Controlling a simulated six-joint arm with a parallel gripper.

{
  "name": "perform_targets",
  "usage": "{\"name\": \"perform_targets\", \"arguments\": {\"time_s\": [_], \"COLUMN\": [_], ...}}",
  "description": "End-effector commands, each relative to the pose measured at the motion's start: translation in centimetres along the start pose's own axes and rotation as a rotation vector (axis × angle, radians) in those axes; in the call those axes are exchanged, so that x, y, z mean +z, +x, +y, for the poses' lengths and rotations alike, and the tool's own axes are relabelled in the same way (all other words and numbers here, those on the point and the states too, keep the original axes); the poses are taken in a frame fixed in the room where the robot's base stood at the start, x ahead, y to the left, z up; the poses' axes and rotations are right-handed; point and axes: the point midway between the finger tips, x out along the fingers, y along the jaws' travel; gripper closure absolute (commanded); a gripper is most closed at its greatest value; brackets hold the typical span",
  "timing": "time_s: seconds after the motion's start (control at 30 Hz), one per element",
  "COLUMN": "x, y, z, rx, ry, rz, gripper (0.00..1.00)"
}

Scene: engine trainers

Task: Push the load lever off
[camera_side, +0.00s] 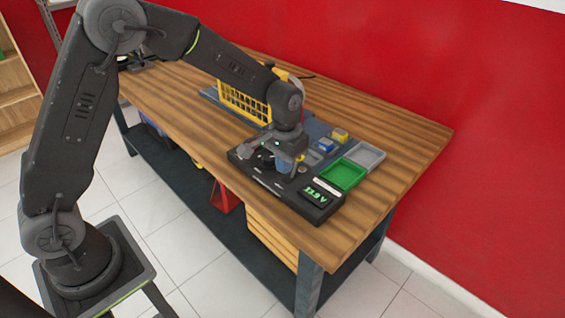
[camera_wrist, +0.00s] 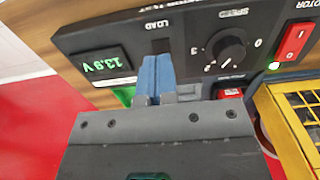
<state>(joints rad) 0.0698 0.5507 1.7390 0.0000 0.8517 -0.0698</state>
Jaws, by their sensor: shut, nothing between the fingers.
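The black control panel (camera_side: 271,183) lies on the wooden bench; its face also fills the top of the wrist view (camera_wrist: 190,62). The LOAD label is printed above a dark slot-like patch (camera_wrist: 159,46), just past my fingertips. I cannot make out the load lever itself; my fingers cover most of that spot. My gripper (camera_wrist: 156,72) is shut and empty, its blue fingertips together at the LOAD position. In the side view my gripper (camera_side: 285,166) is down at the panel; I cannot tell whether it touches the lever.
The panel has a green display (camera_wrist: 105,64) reading about 13.9 V, a speed knob (camera_wrist: 230,46) and a red motor switch (camera_wrist: 294,41) beside a lit lamp. A yellow mesh guard (camera_wrist: 298,115) stands nearby. Green (camera_side: 343,174) and grey (camera_side: 366,155) trays sit right of my gripper.

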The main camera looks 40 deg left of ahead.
Motion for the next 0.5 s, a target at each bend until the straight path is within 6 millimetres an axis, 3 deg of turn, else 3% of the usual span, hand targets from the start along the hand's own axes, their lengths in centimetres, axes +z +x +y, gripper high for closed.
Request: {"name": "perform_targets", "arguments": {"time_s": [0.33, 0.5], "x": [1.1, 1.0], "y": [-0.1, -1.2], "z": [0.0, 0.0], "rx": [0.000, 0.000], "ry": [0.000, 0.000], "rz": [0.000, 0.002], "gripper": [1.00, 1.00]}}
